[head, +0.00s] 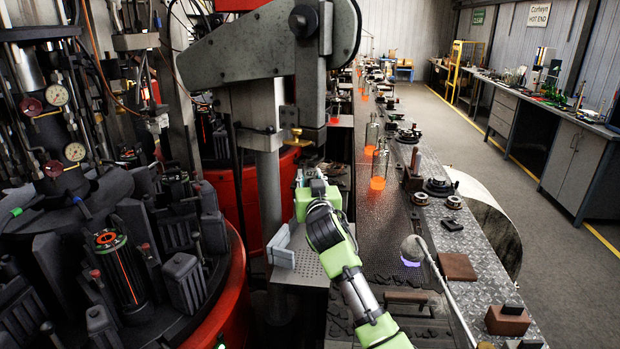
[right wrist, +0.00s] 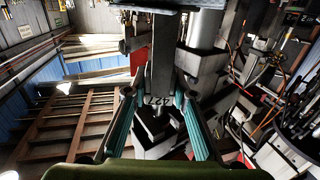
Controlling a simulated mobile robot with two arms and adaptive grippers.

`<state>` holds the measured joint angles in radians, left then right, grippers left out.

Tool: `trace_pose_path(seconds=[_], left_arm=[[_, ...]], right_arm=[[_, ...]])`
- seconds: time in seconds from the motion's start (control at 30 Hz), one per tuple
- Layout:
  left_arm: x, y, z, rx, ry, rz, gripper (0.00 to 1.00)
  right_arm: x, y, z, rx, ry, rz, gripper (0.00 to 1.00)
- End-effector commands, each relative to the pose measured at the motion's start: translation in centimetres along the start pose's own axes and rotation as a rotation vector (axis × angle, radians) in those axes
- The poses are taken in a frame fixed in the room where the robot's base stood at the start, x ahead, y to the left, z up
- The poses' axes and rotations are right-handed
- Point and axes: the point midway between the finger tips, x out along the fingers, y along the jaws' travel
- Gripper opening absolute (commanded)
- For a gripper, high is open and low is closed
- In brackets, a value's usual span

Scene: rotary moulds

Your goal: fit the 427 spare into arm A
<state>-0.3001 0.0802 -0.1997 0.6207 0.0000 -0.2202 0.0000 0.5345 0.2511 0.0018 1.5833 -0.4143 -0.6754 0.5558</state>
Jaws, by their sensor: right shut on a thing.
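My right gripper (head: 316,184) is in the middle of the head view, at the end of my green arm, below the head of a large grey machine arm (head: 250,45). In the right wrist view its two teal fingers stand either side of a dark grey part (right wrist: 160,72) with a pale label reading 427, the spare. The gripper is shut on it. A dark upright block (head: 309,90) hangs under the machine arm's head, above the gripper; I cannot tell whether the spare touches or is seated in it. No letter A is readable. My left gripper is out of view.
A red-based rotary machine with black moulds (head: 185,280) stands at the left. A perforated plate (head: 312,268) lies beside my arm. A long metal bench (head: 425,210) with glowing orange glassware and loose tools runs along the right. The floor aisle beyond is clear.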

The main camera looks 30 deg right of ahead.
Motion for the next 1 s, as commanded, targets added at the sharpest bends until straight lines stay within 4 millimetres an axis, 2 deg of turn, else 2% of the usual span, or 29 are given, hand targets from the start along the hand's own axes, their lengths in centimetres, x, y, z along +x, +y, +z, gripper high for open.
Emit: trace_pose_path(seconds=[0.47,0.5,0.53,0.87,1.0], left_arm=[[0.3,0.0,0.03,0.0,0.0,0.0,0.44],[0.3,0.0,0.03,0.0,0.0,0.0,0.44],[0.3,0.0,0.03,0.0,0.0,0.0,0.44],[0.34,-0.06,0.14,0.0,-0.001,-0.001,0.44],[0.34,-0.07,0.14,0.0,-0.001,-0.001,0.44]], right_arm=[[-0.01,-0.02,0.15,0.001,0.006,-0.001,0.0],[-0.01,-0.02,0.15,0.001,0.006,-0.001,0.34],[-0.01,-0.01,0.15,0.001,0.006,-0.001,0.42],[-0.02,0.0,0.73,0.0,-0.005,0.0,0.44],[-0.68,-0.06,0.68,0.001,-0.003,-0.001,0.44]])
